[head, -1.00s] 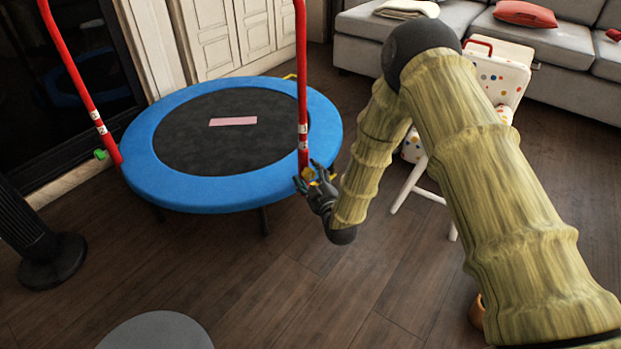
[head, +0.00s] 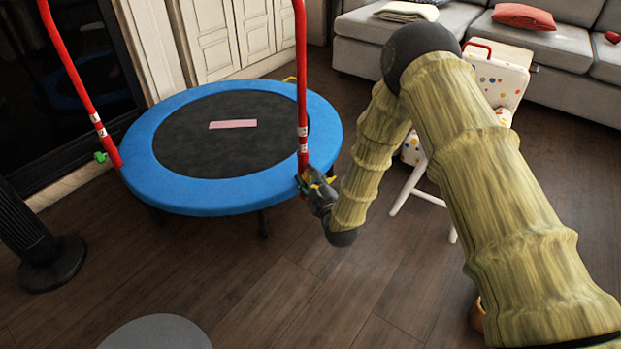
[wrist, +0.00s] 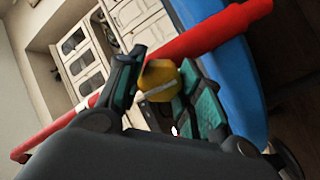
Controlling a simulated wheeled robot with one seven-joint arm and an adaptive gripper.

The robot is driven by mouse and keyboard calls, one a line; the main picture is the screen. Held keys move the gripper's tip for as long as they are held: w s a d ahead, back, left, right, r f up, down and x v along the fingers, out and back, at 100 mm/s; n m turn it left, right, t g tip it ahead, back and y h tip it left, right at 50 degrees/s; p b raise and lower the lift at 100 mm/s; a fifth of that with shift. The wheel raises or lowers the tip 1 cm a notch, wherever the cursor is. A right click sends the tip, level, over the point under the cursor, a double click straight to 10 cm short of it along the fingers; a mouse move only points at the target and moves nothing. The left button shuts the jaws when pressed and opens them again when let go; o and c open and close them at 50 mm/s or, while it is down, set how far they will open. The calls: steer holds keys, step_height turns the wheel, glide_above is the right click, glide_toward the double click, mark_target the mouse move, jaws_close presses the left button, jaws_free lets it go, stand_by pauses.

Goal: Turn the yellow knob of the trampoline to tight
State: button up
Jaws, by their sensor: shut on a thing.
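The trampoline (head: 175,186) has a blue rim, a black mat and red upright poles. The yellow knob (wrist: 159,80) sits at the foot of the right red pole (head: 302,100), by the rim's right edge. My gripper (head: 313,182) reaches it from the lower right and is shut on it. In the wrist view the knob lies between my two teal-padded fingers (wrist: 158,88), with a pale line across its face. In the head view my fingers partly cover the knob. I cannot read any tight or loose marking.
A green knob (head: 100,157) is on the left pole. A black fan (head: 40,245) stands at the left. The floor below the trampoline is mostly clear.

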steer(key=shift+a+r+m+p, duration=0.1)
steer(key=shift+m+p, duration=0.2)
steer(key=shift+p, duration=0.15)
steer(key=shift+r+m+p, duration=0.15)
steer(key=shift+m+p, duration=0.65)
steer(key=shift+p, duration=0.25)
steer(key=m+p, duration=0.4)
steer(key=m, duration=0.1)
steer(key=shift+p, duration=0.4)
steer(key=m+p, duration=0.2)
steer(key=m, duration=0.3)
steer(key=shift+a+p, duration=0.1)
steer(key=shift+p, duration=0.2)
steer(key=m, duration=0.2)
steer(key=m+p, duration=0.1)
steer(key=m, duration=0.1)
steer(key=shift+f+m, duration=0.2)
steer(key=shift+m, duration=0.2)
steer(key=o, duration=1)
steer(key=shift+o, duration=0.2)
